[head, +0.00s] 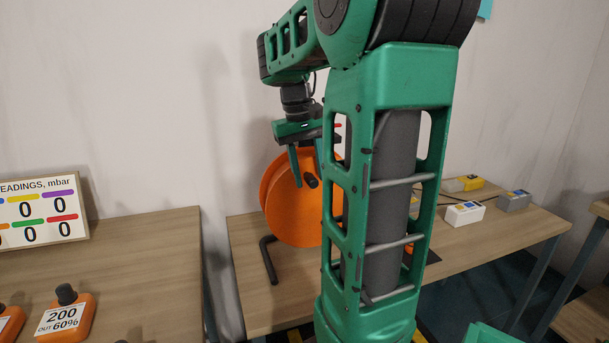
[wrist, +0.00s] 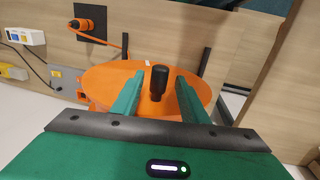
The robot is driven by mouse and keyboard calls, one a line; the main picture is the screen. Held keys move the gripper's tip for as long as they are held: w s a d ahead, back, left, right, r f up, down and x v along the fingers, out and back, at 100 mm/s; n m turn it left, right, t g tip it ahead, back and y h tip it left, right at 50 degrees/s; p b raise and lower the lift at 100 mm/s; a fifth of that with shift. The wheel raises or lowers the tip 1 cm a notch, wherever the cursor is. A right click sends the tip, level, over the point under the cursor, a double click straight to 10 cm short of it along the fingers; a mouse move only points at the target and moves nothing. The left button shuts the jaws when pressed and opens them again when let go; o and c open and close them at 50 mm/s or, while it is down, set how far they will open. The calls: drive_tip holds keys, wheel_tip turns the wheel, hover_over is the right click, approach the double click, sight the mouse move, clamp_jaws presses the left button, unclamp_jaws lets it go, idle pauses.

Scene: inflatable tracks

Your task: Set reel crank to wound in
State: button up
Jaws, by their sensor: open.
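An orange reel (head: 282,205) stands on the wooden table, partly hidden behind my arm in the head view. Its black crank handle (head: 311,181) sticks out from the reel's face. In the wrist view the orange reel (wrist: 125,85) lies below the fingers, and the black crank handle (wrist: 158,82) shows between them. My gripper (head: 306,160) points down at the reel with its green fingers apart. In the wrist view my gripper (wrist: 160,88) is open, with a gap on each side of the handle. I cannot tell how deep the handle sits between the fingers.
The reel stands on a dark bent foot (head: 268,260) on the wooden table (head: 250,290). White and grey boxes (head: 464,213) lie at the table's right. A readings board (head: 42,210) and orange devices (head: 66,312) are on the left table. A wall stands behind.

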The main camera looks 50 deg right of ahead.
drive_tip(key=shift+f, duration=0.15)
drive_tip(key=shift+c, duration=0.6)
clamp_jaws()
drive_tip(key=s+d, duration=0.1)
drive_tip(key=d, duration=0.1)
drive_tip(key=shift+s+d+r, duration=0.3)
drive_tip(key=shift+s+d, duration=0.05)
drive_tip(key=shift+o, duration=0.6)
unclamp_jaws()
drive_tip(key=shift+r, duration=0.1)
drive_tip(key=r, duration=0.5)
drive_tip(key=w+a+r, duration=0.1)
drive_tip(key=r, duration=0.1)
drive_tip(key=shift+a+r, duration=0.1)
drive_tip(key=shift+r, duration=0.2)
drive_tip(key=shift+w+a+r, duration=0.1)
drive_tip(key=shift+a+r, duration=0.1)
drive_tip(key=shift+r, duration=1.15)
